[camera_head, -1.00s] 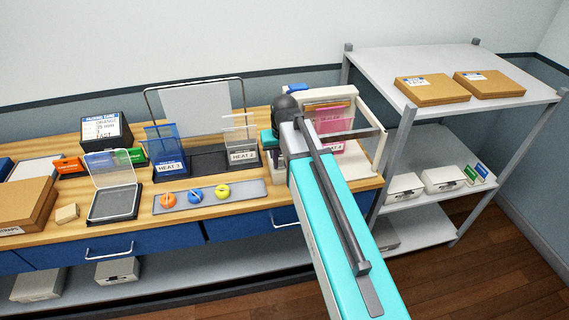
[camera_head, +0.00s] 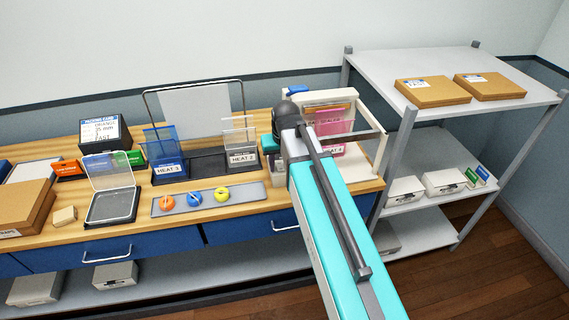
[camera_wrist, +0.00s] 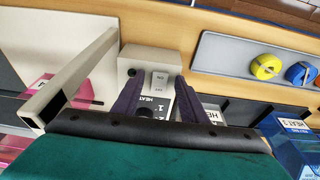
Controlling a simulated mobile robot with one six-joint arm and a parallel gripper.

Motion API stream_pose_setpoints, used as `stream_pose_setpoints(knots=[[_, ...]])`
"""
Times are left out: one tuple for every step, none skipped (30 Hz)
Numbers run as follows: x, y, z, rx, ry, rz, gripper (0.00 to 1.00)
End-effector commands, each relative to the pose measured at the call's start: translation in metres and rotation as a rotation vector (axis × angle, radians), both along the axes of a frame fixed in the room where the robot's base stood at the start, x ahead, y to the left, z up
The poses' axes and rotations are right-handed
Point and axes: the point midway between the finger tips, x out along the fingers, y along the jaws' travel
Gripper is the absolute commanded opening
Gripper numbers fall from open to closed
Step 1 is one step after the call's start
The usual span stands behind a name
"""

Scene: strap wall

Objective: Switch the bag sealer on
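The bag sealer (camera_head: 372,152) is a pale machine at the right end of the bench, partly hidden by my arm in the head view. In the wrist view its cream control box (camera_wrist: 134,63) carries a light rocker switch (camera_wrist: 160,80) with small markings. Which side of the switch is pressed is too small to tell. A dark heat dial panel (camera_wrist: 157,105) sits below it, partly hidden. My gripper (camera_wrist: 159,88) is open and empty, its two dark fingers on either side of the switch area. I cannot tell whether they touch the box. The fingers are hidden in the head view.
The sealer's pale arm bar (camera_wrist: 75,82) runs close beside my gripper. A pink holder (camera_head: 333,122) stands behind it. A grey tray with tape rolls (camera_head: 210,198) and blue and clear heat holders stand to the left. A metal shelf (camera_head: 455,75) stands right.

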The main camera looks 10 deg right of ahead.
Motion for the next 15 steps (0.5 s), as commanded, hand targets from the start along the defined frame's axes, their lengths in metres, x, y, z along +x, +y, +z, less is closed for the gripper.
stream_pose_setpoints(knots=[[0.0,0.0,0.0,0.0,0.0,0.0,0.39],[0.0,0.0,0.001,0.0,0.0,0.0,0.39],[0.0,0.0,0.002,0.0,-0.001,0.0,0.39],[0.0,0.0,0.002,0.0,-0.001,0.0,0.39],[-0.001,0.0,0.003,0.0,-0.001,0.0,0.39],[-0.001,0.0,0.005,0.0,-0.001,0.0,0.39],[-0.002,0.0,0.006,0.0,-0.001,0.0,0.39],[-0.002,0.0,0.008,0.0,0.0,0.0,0.39],[-0.003,0.0,0.01,0.0,0.0,0.0,0.39],[-0.003,0.0,0.012,0.0,-0.001,0.0,0.39],[-0.004,0.0,0.014,0.0,-0.001,0.0,0.39],[-0.004,0.0,0.018,0.0,-0.002,0.0,0.39],[-0.005,0.0,0.02,0.0,-0.002,0.0,0.39],[-0.006,0.0,0.022,0.0,-0.001,0.0,0.39],[-0.007,0.0,0.026,0.0,-0.001,0.0,0.39]])
